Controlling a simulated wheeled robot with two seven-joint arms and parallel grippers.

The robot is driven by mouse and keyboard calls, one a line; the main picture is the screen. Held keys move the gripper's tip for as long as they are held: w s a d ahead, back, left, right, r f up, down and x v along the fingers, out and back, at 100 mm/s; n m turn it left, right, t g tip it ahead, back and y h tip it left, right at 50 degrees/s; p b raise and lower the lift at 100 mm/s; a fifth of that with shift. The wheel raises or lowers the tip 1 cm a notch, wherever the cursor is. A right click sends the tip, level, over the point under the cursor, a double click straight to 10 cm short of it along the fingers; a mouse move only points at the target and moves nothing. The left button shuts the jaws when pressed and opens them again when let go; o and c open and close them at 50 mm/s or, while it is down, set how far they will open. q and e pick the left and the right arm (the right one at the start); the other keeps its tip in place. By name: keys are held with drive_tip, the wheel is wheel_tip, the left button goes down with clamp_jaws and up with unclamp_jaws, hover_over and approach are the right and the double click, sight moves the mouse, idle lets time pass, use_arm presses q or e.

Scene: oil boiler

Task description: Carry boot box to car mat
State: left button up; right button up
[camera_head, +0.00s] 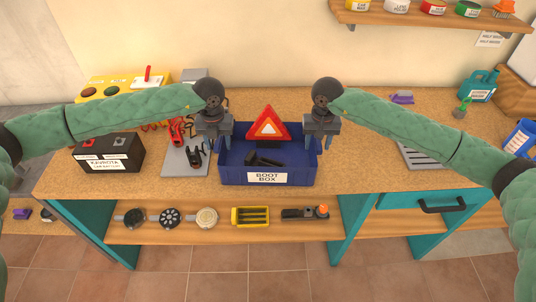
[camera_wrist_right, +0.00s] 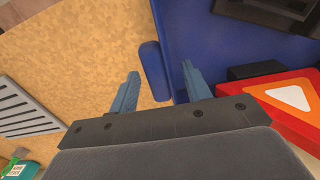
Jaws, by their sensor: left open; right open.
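The boot box (camera_head: 228,175) is a blue open box with a white "BOOT BOX" label, standing on the workbench. A red and white warning triangle (camera_head: 268,124) stands inside it with dark items. My left gripper (camera_head: 221,143) is open at the left end of the box. My right gripper (camera_head: 321,143) is open at the right end. In the right wrist view, the blue fingers (camera_wrist_right: 162,90) are open, with the blue side handle of the box (camera_wrist_right: 154,68) between them, not gripped. I cannot identify a car mat for certain.
A labelled black battery (camera_head: 108,156) and a grey plate (camera_head: 182,160) with red clamps lie left of the box. A grey grille (camera_head: 425,158) lies to the right. The lower shelf (camera_head: 365,221) holds several small items. Bare bench lies between box and grille.

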use_arm(q)
drive_tip(key=shift+s+r, duration=0.1)
use_arm(e)
drive_tip(key=shift+s+r, duration=0.1)
drive_tip(key=shift+s, duration=0.05)
use_arm(q)
clamp_jaws()
use_arm(e)
clamp_jaws()
use_arm(q)
drive_tip(key=shift+r, duration=0.15)
use_arm(e)
drive_tip(key=shift+r, duration=0.15)
